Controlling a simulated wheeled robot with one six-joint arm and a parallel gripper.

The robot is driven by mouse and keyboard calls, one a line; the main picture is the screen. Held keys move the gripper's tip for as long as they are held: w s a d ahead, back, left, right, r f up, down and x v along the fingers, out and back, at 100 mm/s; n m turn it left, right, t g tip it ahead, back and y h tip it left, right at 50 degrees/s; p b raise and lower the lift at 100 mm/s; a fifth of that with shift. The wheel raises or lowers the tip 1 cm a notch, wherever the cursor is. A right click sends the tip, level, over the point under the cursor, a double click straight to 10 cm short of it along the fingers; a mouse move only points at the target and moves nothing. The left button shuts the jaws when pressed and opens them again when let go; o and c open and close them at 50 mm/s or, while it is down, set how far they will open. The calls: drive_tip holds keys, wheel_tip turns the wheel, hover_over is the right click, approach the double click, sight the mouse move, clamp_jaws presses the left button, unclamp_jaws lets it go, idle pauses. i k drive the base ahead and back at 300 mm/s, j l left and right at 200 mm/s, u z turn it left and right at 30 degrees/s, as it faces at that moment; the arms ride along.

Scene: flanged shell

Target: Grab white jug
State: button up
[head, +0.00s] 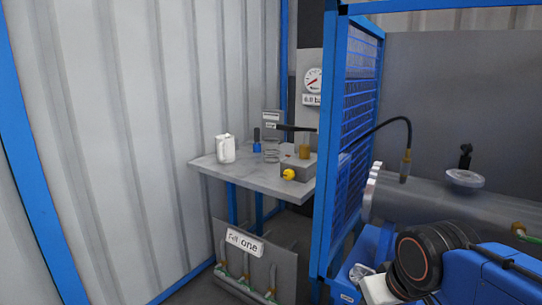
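The white jug (226,149) stands upright on a grey table (245,180) left of the middle of the head view, near the table's left corner. Its handle seems to be on its left side. My blue and black arm shows at the lower right, far from the jug. A pale part at its left end, perhaps my gripper (374,289), is cut off by the lower edge, so its opening does not show.
A blue mesh fence (350,120) stands between the table and my arm. Near the jug are a small blue item (256,147), a clear jar (271,152) and a grey box with a yellow knob (289,174). A panel (250,262) with valves stands below the table.

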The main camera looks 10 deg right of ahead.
sight(225, 147)
drive_tip(key=j, duration=0.4)
drive_tip(key=i+j+z, duration=0.1)
drive_tip(key=j, duration=0.3)
drive_tip(key=i+j+z, duration=0.1)
drive_tip(key=j, duration=0.2)
drive_tip(key=i+j+z, duration=0.1)
drive_tip(key=i+j, duration=0.3)
drive_tip(key=j, duration=0.2)
drive_tip(key=i+j+z, duration=0.15)
drive_tip(key=j, duration=0.15)
drive_tip(key=i+j+z, duration=0.1)
drive_tip(key=j, duration=0.25)
